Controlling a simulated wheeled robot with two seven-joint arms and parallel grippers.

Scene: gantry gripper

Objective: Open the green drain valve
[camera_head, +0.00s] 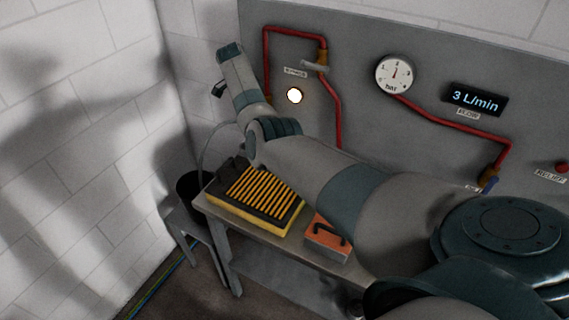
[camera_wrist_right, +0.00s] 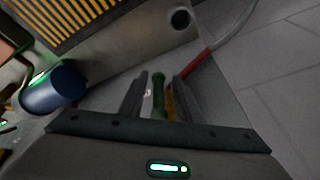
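The green valve handle (camera_wrist_right: 158,100) shows in the right wrist view, with brass-coloured metal and a red pipe (camera_wrist_right: 205,62) beside it. My right gripper (camera_wrist_right: 158,88) is open, with one finger on each side of the green handle. Gaps show between the handle and both fingers; contact cannot be seen. In the head view, the green handle is not visible and my arm crosses the picture in front of the panel.
The grey panel (camera_head: 355,45) carries red pipes, a gauge (camera_head: 394,75), a flow display (camera_head: 475,99) and a glowing lamp (camera_head: 294,95). Below are a yellow ribbed tray (camera_head: 255,215), an orange box (camera_head: 318,243) and a dark bucket (camera_head: 188,187). A blue cylinder (camera_wrist_right: 52,90) lies left of my gripper.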

